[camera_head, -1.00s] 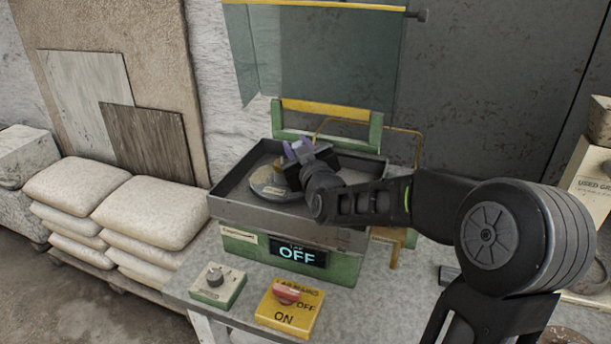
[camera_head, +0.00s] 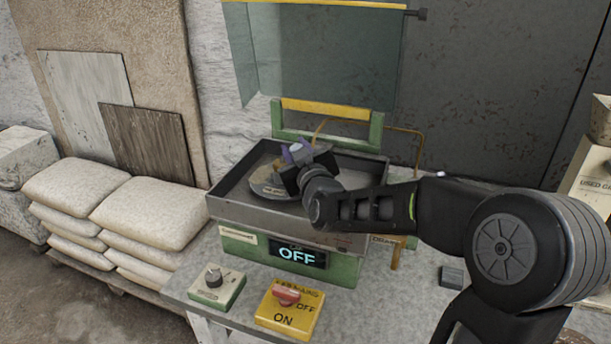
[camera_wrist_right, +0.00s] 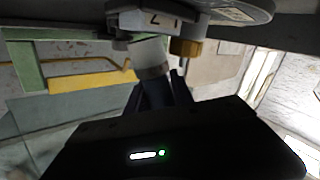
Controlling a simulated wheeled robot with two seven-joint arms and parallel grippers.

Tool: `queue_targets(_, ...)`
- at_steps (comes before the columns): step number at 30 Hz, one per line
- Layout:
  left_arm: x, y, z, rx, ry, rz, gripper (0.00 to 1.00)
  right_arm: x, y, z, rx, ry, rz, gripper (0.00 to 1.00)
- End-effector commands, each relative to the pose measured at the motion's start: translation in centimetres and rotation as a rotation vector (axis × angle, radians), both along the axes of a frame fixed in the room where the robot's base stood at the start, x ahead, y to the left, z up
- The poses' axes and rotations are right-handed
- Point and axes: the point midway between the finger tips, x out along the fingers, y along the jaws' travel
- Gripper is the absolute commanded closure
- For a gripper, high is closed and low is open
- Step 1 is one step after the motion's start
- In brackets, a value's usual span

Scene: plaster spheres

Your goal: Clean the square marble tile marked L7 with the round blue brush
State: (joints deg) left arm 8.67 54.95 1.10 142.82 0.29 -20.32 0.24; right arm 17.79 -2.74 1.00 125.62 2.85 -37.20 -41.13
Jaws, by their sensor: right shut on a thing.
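My right gripper (camera_head: 298,165) is over the tray of the green machine. It is shut on a small purple-and-grey piece (camera_head: 297,151). In the right wrist view the fingers close on a pale grey rounded part (camera_wrist_right: 150,58). Just beyond it is a pale block (camera_wrist_right: 158,20) with dark characters, upside down and hard to read. I cannot make out a square marble tile or a round blue brush for certain. My left gripper is not in view.
The machine's tray (camera_head: 237,212) holds a round grey disc (camera_head: 265,190); its display (camera_head: 298,256) reads OFF. A dial box (camera_head: 216,288) and yellow switch box (camera_head: 289,308) stand in front. A clear guard (camera_head: 320,55) is above. Sacks (camera_head: 150,210) lie left.

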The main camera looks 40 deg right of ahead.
Motion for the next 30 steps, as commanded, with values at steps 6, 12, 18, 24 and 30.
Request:
queue_targets(6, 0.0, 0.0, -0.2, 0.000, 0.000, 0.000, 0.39, -0.3, 1.2, -0.6, 0.009, 0.012, 0.013, 1.00)
queue_targets(12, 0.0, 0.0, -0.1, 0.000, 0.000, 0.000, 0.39, -0.3, 1.3, -0.7, 0.013, 0.014, 0.016, 1.00)
queue_targets(18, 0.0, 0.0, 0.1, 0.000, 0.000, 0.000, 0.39, 0.2, 0.8, 0.2, 0.013, 0.012, 0.016, 1.00)
queue_targets(24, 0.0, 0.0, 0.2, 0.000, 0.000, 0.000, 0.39, 0.4, 0.2, 0.9, 0.010, 0.009, 0.012, 1.00)
queue_targets(30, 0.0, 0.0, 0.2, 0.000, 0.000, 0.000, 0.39, 0.4, 0.0, 1.0, 0.007, 0.008, 0.009, 1.00)
